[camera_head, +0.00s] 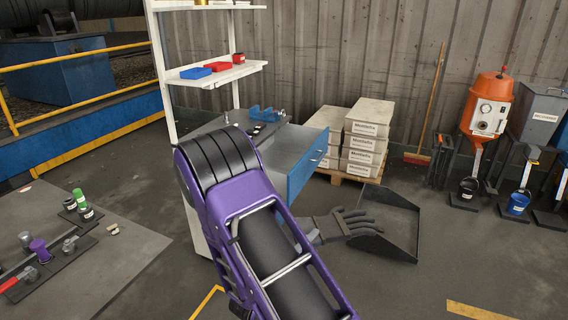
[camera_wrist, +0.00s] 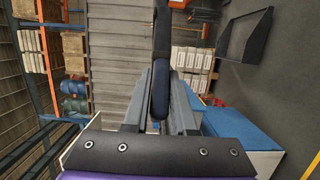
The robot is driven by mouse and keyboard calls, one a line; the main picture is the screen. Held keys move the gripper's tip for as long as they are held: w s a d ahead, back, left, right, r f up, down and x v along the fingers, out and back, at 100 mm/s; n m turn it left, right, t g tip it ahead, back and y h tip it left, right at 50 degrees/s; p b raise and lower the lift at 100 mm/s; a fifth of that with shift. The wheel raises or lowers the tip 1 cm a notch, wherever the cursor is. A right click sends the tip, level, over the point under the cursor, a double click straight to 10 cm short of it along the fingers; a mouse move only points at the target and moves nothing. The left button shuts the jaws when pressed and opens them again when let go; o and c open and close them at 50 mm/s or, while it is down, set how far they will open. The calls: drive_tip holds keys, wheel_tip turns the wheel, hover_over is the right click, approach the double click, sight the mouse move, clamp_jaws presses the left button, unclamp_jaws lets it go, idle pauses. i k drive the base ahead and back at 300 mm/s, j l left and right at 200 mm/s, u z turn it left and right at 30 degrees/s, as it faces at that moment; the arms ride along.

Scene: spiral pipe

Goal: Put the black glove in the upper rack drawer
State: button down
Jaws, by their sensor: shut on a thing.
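The black glove (camera_head: 350,223) sticks out to the right from behind my purple arm in the head view, fingers spread and pointing right. In the wrist view my gripper (camera_wrist: 162,88) is shut on the glove (camera_wrist: 160,45), which shows as a dark strip between and beyond the fingers. The rack drawer (camera_head: 307,166) with a blue front is pulled open, behind and to the left of the glove. Part of its inside shows; its lower side is hidden by my arm.
A white shelf (camera_head: 215,76) with red and blue bins rises above the workbench. A black scoop-like tray (camera_head: 392,222) is on the floor behind the glove. Labelled boxes (camera_head: 364,140) are stacked on a pallet by the wall. Floor at the lower right is mostly clear.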

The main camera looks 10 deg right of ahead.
sight(289, 162)
drive_tip(key=i+l, duration=2.2)
drive_tip(key=l, duration=0.15)
drive_tip(key=k+l+z, duration=0.1)
drive_tip(key=l+z, duration=0.3)
drive_tip(key=i+j+u, duration=0.15)
drive_tip(key=j+u, duration=0.25)
